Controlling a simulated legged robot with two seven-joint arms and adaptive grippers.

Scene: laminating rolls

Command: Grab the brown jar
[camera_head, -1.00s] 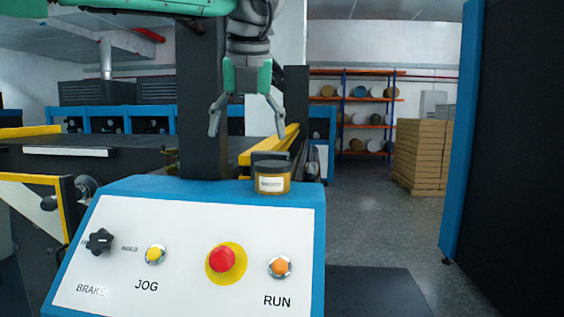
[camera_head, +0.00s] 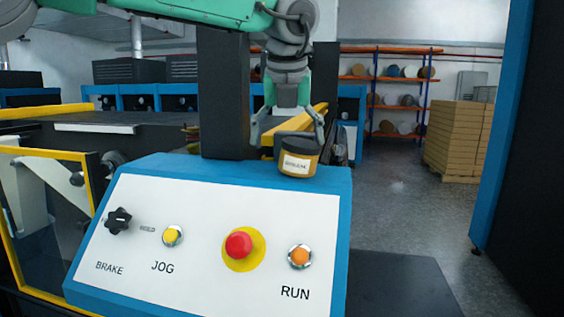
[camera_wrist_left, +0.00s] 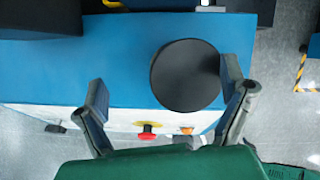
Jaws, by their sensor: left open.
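The brown jar (camera_head: 299,160) has a dark lid and a white label. It stands on the blue top edge of the control panel, at the panel's back right. In the left wrist view its round dark lid (camera_wrist_left: 186,75) shows from above, nearer the right finger. My left gripper (camera_head: 289,140) is open, pointing down just above and behind the jar in the head view. In the left wrist view its two fingers (camera_wrist_left: 168,108) are spread wide, with the lid beyond and between them. I see no grip on the jar. My right gripper is not in view.
The control panel (camera_head: 200,210) carries a black brake knob (camera_head: 118,221), a yellow jog button (camera_head: 172,236), a red stop button (camera_head: 239,245) and an orange run button (camera_head: 300,256). A dark post (camera_head: 224,100) stands left of the gripper. Open floor (camera_head: 420,220) lies to the right.

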